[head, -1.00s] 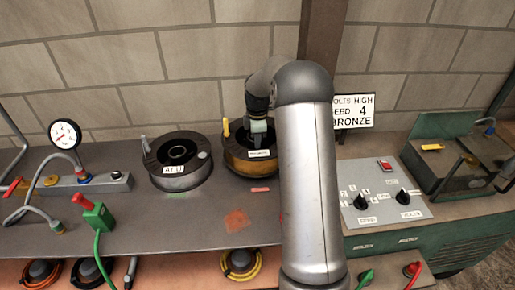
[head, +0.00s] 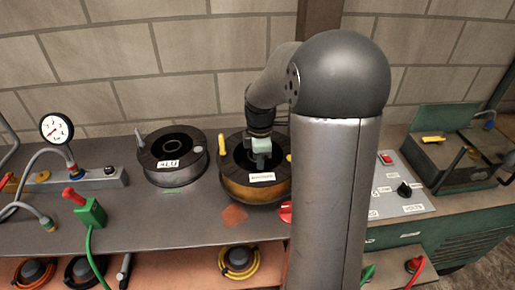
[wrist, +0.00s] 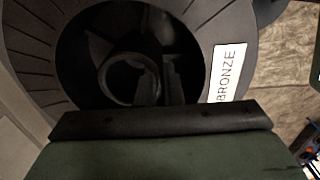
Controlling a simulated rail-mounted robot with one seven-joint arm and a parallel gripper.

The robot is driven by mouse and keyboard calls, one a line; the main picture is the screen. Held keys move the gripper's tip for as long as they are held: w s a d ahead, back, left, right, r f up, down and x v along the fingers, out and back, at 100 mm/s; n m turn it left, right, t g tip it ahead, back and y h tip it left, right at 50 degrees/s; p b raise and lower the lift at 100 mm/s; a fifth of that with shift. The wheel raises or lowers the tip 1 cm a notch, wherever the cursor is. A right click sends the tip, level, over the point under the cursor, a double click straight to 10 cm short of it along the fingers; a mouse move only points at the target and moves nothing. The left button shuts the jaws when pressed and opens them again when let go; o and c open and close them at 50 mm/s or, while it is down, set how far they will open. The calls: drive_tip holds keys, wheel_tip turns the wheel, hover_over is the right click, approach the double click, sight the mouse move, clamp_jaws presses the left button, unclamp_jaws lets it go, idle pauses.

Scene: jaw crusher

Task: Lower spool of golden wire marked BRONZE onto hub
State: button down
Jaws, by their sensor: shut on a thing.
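The spool of golden wire marked BRONZE (head: 240,187) has dark flanges and a white label, and sits right of the middle of the bench. My gripper (head: 262,160) reaches down into its open centre and is shut on it. The spool looks raised above the bench and roughly level, but the gap below it is hidden. In the wrist view the BRONZE label (wrist: 226,72) is on the flange, with the round core (wrist: 128,80) inside the spool just beyond my gripper (wrist: 160,120). I cannot make out the hub; my arm covers part of the bench.
A dark ALU spool (head: 172,178) stands close on the left. A control panel (head: 405,193) and an open green box (head: 455,160) are at the right.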

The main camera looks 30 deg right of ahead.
sight(262, 171)
drive_tip(key=s, duration=0.2)
drive_tip(key=s+a, duration=0.1)
drive_tip(key=shift+s+a+r, duration=0.1)
drive_tip(key=shift+s+a, duration=0.1)
drive_tip(key=shift+s, duration=0.15)
drive_tip(key=shift+s+a+r, duration=0.15)
drive_tip(key=shift+s, duration=0.3)
wheel_tip(262, 171, up, 13)
drive_tip(key=p, duration=1)
